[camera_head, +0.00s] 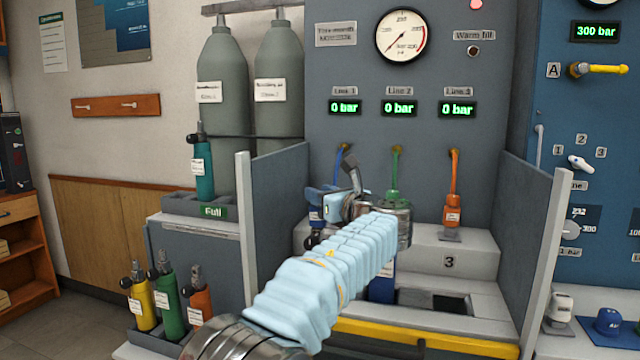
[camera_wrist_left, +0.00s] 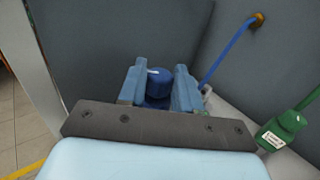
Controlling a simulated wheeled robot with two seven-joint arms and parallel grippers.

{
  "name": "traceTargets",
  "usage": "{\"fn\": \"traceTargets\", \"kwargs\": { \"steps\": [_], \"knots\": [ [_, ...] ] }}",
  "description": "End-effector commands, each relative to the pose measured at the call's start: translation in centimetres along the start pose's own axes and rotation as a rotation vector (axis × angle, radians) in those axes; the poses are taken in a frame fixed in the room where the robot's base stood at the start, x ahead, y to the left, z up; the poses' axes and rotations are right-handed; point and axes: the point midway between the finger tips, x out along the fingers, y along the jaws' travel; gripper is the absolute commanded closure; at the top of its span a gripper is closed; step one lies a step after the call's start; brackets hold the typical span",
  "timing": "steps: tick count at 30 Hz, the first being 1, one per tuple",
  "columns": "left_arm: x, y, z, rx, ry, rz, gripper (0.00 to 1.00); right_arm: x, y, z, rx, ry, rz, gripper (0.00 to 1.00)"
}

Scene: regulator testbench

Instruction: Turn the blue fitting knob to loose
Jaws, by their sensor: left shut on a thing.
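The blue fitting knob (camera_wrist_left: 158,82) shows in the left wrist view between the two blue fingers of my left gripper (camera_wrist_left: 160,92). The gripper is shut on it. In the head view my left gripper (camera_head: 322,206) is at the left station of the bench, and it and my arm hide most of the knob. A blue hose (camera_wrist_left: 228,55) runs from the back wall down toward the fitting. My right gripper is in neither view.
Grey side panels (camera_head: 275,215) bound the bench. The line displays (camera_head: 399,108) all read 0 bar.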

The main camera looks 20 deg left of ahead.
Motion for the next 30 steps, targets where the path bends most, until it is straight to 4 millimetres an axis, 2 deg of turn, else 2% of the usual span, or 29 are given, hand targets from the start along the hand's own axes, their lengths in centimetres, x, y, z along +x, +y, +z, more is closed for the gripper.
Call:
{"fn": "traceTargets", "kwargs": {
  "steps": [12,30],
  "knots": [
    [0.13,-0.33,-0.13,0.0,-0.001,0.192,0.97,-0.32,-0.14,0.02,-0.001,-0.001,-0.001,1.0],
    [0.17,-0.3,-0.08,0.0,0.001,0.244,0.97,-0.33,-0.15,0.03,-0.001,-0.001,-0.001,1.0]
  ]
}}
